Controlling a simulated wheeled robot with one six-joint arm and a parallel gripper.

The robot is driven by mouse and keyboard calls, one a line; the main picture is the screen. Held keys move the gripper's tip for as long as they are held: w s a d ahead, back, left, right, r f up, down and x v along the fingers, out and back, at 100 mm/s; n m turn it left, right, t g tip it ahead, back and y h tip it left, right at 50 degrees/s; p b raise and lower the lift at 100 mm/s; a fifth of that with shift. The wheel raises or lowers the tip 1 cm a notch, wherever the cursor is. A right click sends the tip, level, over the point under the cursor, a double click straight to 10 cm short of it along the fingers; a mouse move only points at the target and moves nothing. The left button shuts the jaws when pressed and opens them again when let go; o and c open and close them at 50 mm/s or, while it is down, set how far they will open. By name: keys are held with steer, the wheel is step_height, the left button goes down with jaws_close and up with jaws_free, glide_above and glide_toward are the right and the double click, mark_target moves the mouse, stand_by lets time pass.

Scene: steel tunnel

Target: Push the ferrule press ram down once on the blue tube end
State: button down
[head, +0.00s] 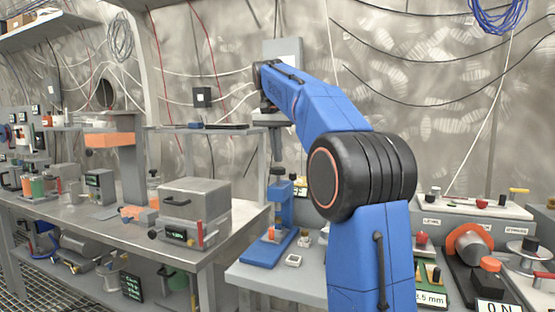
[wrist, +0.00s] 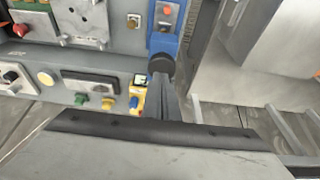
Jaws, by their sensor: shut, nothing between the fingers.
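The blue ferrule press (head: 281,205) stands on the bench left of my blue arm, on a long blue base. Its dark ram (head: 277,172) points upright at the top of the column. In the wrist view the ram's round black head (wrist: 161,63) shows just beyond my fingertips, with the blue press body (wrist: 163,42) past it. My gripper (head: 277,150) points down, shut and empty, over the ram; its fingers also show in the wrist view (wrist: 167,92). I cannot tell whether the tips touch the ram. A small orange-red piece (head: 271,232) sits low on the press; I cannot make out the blue tube end.
A steel table (head: 120,215) with a grey metal box (head: 195,198) stands to the left, across a gap. Control panels with knobs and an orange-rimmed cylinder (head: 470,245) crowd the bench on the right.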

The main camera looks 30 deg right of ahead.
mark_target(278, 169)
steer(key=shift+f, duration=0.95)
steer(key=shift+f, duration=1.9)
steer(key=shift+r, duration=0.1)
